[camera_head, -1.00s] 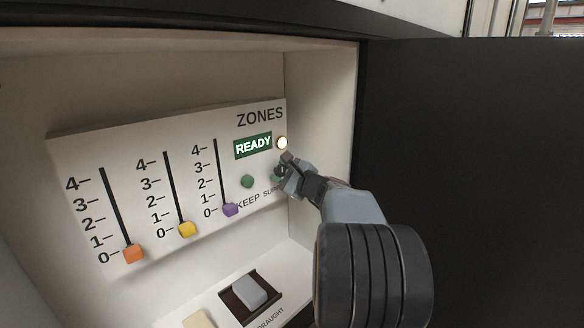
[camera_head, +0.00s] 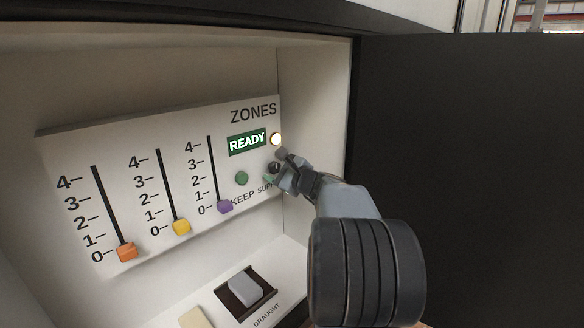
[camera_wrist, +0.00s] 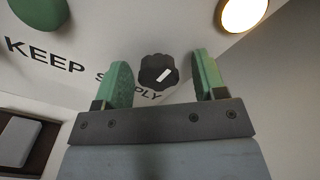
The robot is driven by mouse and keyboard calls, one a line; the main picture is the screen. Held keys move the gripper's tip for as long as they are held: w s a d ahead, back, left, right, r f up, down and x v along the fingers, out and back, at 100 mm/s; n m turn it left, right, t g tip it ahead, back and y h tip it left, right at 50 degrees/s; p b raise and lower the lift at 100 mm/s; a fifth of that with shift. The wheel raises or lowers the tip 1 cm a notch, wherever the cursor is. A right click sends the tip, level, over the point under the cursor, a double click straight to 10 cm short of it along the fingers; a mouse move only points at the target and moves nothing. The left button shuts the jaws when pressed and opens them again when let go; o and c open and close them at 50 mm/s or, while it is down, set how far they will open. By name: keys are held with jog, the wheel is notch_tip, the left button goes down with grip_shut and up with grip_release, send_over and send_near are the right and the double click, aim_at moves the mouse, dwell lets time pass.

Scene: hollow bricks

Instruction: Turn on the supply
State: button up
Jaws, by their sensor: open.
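The supply knob (camera_wrist: 158,72) is black and lobed with a white mark, set above the partly covered word SUPPLY on the ZONES panel (camera_head: 150,140). In the wrist view it sits between the two green fingertips of my gripper (camera_wrist: 162,80), with a gap on each side. My gripper also shows in the head view (camera_head: 276,166), close to the panel's right end, and it is open. The white mark on the knob is slanted up to the right. A round lamp (camera_head: 277,139) glows near the knob, and a green READY sign (camera_head: 247,142) is lit.
A green button (camera_head: 241,178) marked KEEP is left of the knob. Orange (camera_head: 127,252), yellow (camera_head: 181,227) and purple (camera_head: 225,206) sliders stand at 0. A grey rocker (camera_head: 245,288) is on the ledge below. The box's side wall (camera_head: 312,130) is close on the right.

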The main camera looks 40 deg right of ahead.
jog(key=s+d+p, duration=0.1)
jog(key=s, duration=1.2)
jog(key=shift+s+d, duration=0.25)
jog(key=shift+s, duration=0.05)
jog(key=shift+r, duration=0.1)
jog(key=w+a+n+g+y+p, duration=0.1)
jog(key=a+n+g+y+p, duration=0.3)
jog(key=a+n+g+p, duration=1)
jog(key=s+a+r+n+h+p, duration=0.3)
jog(key=s+a+n+h+p, duration=0.3)
jog(key=a+n, duration=0.4)
jog(key=shift+s+r+n+h+p, duration=0.3)
jog(key=shift+r+n+p, duration=0.1)
jog(key=shift+n+p, duration=0.5)
